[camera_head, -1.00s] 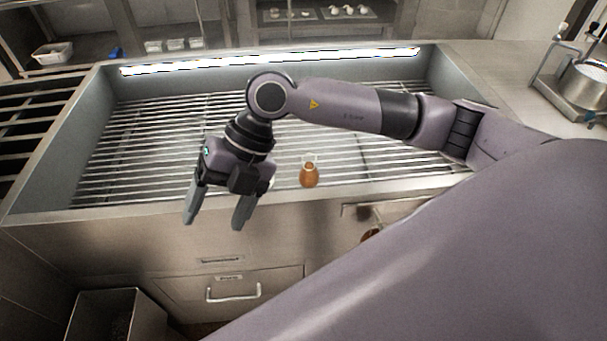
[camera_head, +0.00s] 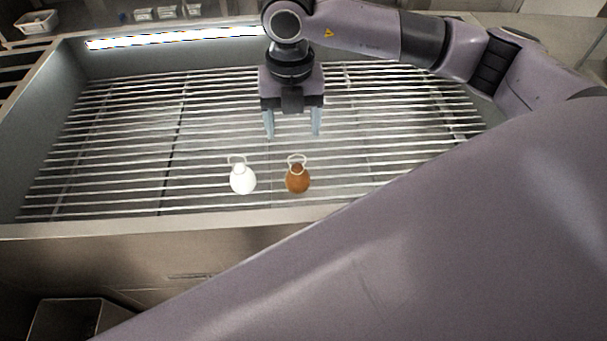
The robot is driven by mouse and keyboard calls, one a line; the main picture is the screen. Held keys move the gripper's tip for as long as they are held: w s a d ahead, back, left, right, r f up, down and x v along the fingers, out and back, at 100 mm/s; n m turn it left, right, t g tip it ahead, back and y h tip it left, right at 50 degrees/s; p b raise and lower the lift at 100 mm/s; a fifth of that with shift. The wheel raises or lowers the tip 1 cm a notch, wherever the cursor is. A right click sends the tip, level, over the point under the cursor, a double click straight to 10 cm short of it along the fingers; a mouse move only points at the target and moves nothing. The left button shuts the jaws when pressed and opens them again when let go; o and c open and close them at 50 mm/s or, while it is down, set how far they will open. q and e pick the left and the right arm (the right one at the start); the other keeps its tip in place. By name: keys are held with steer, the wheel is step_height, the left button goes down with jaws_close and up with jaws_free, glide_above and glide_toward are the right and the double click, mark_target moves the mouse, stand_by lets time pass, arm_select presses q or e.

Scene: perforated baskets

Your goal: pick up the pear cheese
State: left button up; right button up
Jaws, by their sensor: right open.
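Two pear-shaped cheeses with string loops at their tops stand side by side on the metal rack near its front edge. The white pear cheese (camera_head: 243,180) is on the left and the brown pear cheese (camera_head: 298,180) is on the right, with a gap between them. My right gripper (camera_head: 293,134) is open and empty, fingers pointing down, behind and above the two cheeses and apart from both. My left gripper is not in view.
The slatted rack (camera_head: 130,150) sits in a metal basin with raised walls; its front rim (camera_head: 150,228) is close to the cheeses. The rack around them is clear. A bin (camera_head: 70,318) stands at the lower left. My right arm covers the lower right.

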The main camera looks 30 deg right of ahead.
mark_target(297, 166)
steer(key=f+b, duration=0.2)
steer(key=f, duration=0.1)
steer(key=shift+s+a+f, duration=0.15)
steer(key=shift+a+f, duration=0.05)
steer(key=shift+f, duration=0.55)
steer(key=f, duration=0.5)
steer(key=shift+s+d+f, duration=0.1)
steer(key=shift+d+f, duration=0.1)
steer(key=shift+d, duration=0.2)
steer(key=shift+f, duration=0.45)
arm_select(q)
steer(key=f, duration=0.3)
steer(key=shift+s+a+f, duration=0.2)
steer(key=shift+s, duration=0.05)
arm_select(e)
jaws_close()
